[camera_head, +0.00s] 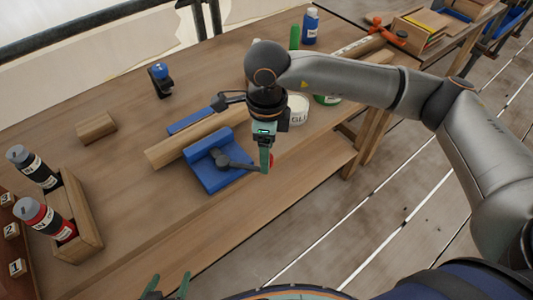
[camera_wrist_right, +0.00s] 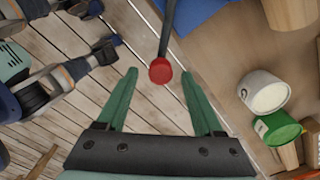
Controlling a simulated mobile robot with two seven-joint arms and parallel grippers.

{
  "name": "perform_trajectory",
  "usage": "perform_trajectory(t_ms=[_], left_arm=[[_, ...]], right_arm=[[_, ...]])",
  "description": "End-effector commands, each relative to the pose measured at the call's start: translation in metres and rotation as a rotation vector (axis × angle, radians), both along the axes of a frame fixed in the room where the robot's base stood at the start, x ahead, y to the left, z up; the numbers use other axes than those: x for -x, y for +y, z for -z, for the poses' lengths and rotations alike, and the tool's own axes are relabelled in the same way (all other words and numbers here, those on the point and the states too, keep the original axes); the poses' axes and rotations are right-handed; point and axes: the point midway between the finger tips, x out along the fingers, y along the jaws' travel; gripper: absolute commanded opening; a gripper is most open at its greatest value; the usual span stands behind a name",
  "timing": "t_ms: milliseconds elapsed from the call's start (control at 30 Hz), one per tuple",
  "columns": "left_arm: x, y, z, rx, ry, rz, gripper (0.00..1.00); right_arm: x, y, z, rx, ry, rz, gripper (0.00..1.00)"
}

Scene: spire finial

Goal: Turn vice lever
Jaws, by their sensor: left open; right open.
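The blue vice (camera_head: 213,172) sits at the front edge of the workbench. Its dark lever (camera_head: 238,164) points right, past the bench edge, and ends in a red knob (camera_head: 271,160). My right gripper (camera_head: 265,160) reaches down over the lever's end, fingers pointing down. In the right wrist view the open green fingers (camera_wrist_right: 158,74) stand on either side of the red knob (camera_wrist_right: 160,71), with gaps visible on both sides. The lever (camera_wrist_right: 167,35) runs up toward the blue vice (camera_wrist_right: 203,10). My left gripper (camera_head: 168,286) shows at the bottom edge, open and empty.
A white glue tub (camera_head: 298,110) and green can (camera_head: 328,99) stand to the right. A bottle rack (camera_head: 85,225) stands at left. The floor before the bench is clear.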

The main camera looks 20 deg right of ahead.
Motion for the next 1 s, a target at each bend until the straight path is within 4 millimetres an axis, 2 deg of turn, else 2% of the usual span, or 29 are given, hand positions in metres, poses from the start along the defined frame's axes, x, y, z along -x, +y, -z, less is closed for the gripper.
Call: perform_trajectory(t_ms=[100,200,533,1000], left_arm=[[0.000,0.000,-0.001,0.000,-0.001,0.000,0.87],[0.000,0.000,-0.002,0.000,-0.001,0.000,0.87],[0.000,0.000,-0.002,0.000,-0.001,0.000,0.87],[0.000,0.000,-0.002,0.000,-0.001,0.000,0.87]], right_arm=[[0.000,0.000,0.014,0.000,0.002,0.001,0.69],[0.000,0.000,0.021,0.000,0.001,0.001,0.69],[0.000,0.000,0.024,-0.001,0.000,0.001,0.68],[0.000,0.000,0.023,-0.001,0.000,0.001,0.15]])
